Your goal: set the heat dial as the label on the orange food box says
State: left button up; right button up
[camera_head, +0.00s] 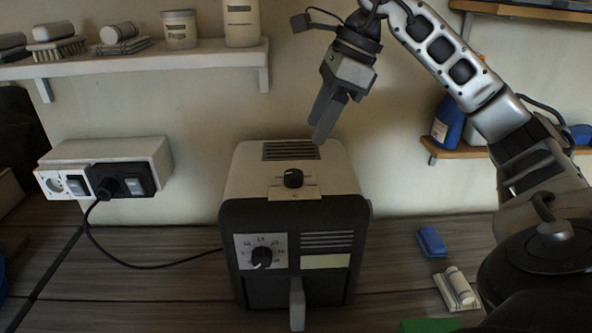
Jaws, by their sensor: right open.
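A black and cream appliance (235,215) stands on the wooden worktop. Its front has a black dial (262,257) on a white plate with a ring of small figures. A second black knob (293,178) sits on top, on a cream plate, behind the front edge. I cannot tell from the markings which one sets heat. My right gripper (321,125) is open and empty, pointing down above the appliance's back right corner, apart from both knobs. My left gripper is not in view. No orange food box is in view.
A wall socket box (105,165) with a plugged-in black cable is at left. A shelf (150,60) holds jars and brushes. A blue item (431,242) and a white roll on a pad (457,288) lie right of the appliance. A lever (297,305) sticks out in front.

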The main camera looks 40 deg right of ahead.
aim_at(294, 173)
jog(key=x, duration=0.9)
jog(key=shift+w+a+f+b, duration=0.15)
jog(key=shift+w+f+b, duration=0.1)
jog(key=shift+b, duration=0.15)
jog(key=c, duration=1)
